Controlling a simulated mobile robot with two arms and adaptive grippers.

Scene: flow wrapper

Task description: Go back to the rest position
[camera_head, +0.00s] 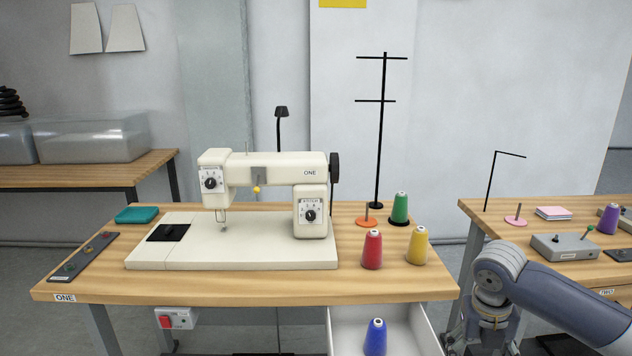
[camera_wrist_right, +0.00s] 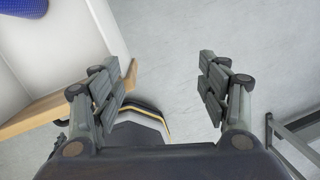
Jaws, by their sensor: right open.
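My right arm comes in from the right in the head view, bent downward beside the right end of table ONE. In the right wrist view my right gripper (camera_wrist_right: 165,80) is open, with nothing between its fingers and floor beyond them. The open drawer (camera_head: 424,333) under table ONE holds a blue thread cone (camera_head: 375,338). Part of that blue cone shows at the top left of the right wrist view (camera_wrist_right: 22,6), inside the drawer and apart from the fingers. My left gripper is not in view.
Table ONE (camera_head: 85,285) carries a cream sewing machine (camera_head: 265,172) and red (camera_head: 372,250), yellow (camera_head: 416,246) and green (camera_head: 399,208) cones. A second table (camera_head: 472,207) stands right, partly behind my arm. Floor shows between the tables.

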